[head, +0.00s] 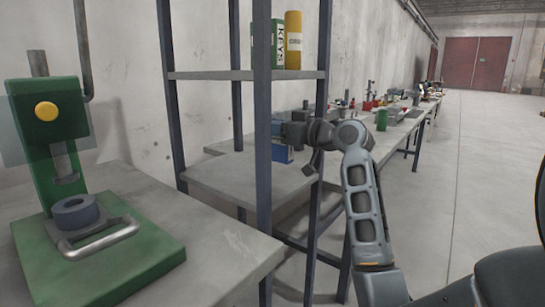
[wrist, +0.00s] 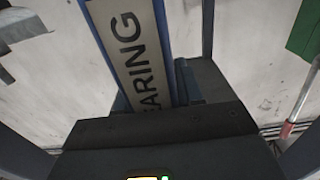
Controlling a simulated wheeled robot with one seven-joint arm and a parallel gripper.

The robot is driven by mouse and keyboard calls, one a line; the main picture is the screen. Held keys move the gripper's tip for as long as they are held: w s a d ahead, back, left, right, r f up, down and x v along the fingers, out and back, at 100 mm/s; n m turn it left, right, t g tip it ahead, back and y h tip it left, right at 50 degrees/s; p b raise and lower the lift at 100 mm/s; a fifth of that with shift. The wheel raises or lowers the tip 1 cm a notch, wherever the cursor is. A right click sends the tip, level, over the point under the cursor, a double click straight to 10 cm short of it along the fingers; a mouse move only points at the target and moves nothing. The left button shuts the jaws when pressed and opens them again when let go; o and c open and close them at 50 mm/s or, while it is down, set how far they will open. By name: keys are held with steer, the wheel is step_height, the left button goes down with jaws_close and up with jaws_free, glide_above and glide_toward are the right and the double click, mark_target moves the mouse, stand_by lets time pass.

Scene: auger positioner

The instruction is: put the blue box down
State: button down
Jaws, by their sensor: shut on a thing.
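The blue box (head: 283,154) is in the head view, between the posts of the shelf rack and at the lower shelf's (head: 235,185) level or a little above it. I cannot tell whether its underside touches the shelf. My gripper (head: 288,134) is shut on the box and reaches in from the right; a rack post hides part of the gripper and box. In the wrist view the box (wrist: 130,50) shows a pale label face with dark letters reading "EARING" and blue edges. It rises from between the fingers of my gripper (wrist: 155,98).
The upper shelf (head: 225,75) holds a green box marked KEYS (head: 277,45) and a yellow cylinder (head: 293,40). Rack posts (head: 262,130) stand close to my arm. A green press (head: 60,130) stands on the near left bench. The lower shelf's front left looks clear.

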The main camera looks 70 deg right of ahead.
mark_target(274, 146)
steer(key=shift+f+b, duration=0.35)
steer(key=shift+f, duration=2.35)
steer(key=shift+f, duration=0.15)
steer(key=c, duration=0.7)
jaws_free()
steer(key=shift+r, duration=0.25)
steer(key=v, duration=1.2)
steer(key=shift+f, duration=0.1)
